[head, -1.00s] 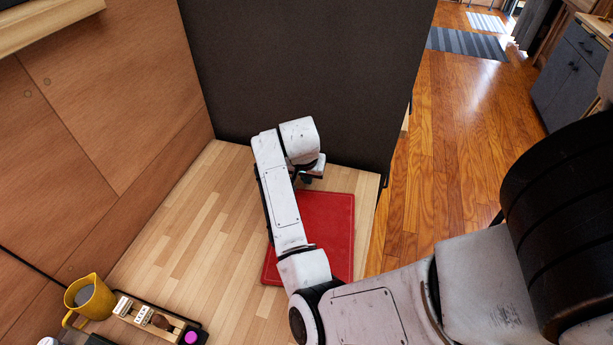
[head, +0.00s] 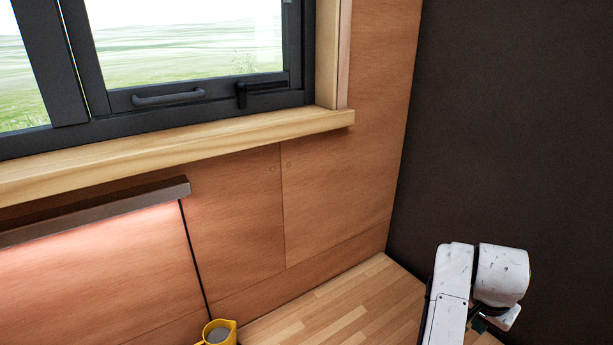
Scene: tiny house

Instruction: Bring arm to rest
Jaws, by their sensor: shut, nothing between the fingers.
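My white arm rises from the bottom edge at the lower right of the head view, over the wooden counter (head: 345,305). My gripper (head: 481,324) shows only as a small dark part beneath the white wrist, near the bottom edge. It is shut, and I see nothing held in it. Its fingertips are mostly hidden or cut off by the frame.
A dark panel (head: 500,130) stands close behind the arm on the right. A wood wall (head: 340,200), a window sill (head: 180,155) and a lamp bar (head: 100,210) are at the left. A yellow mug (head: 219,333) sits at the bottom edge.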

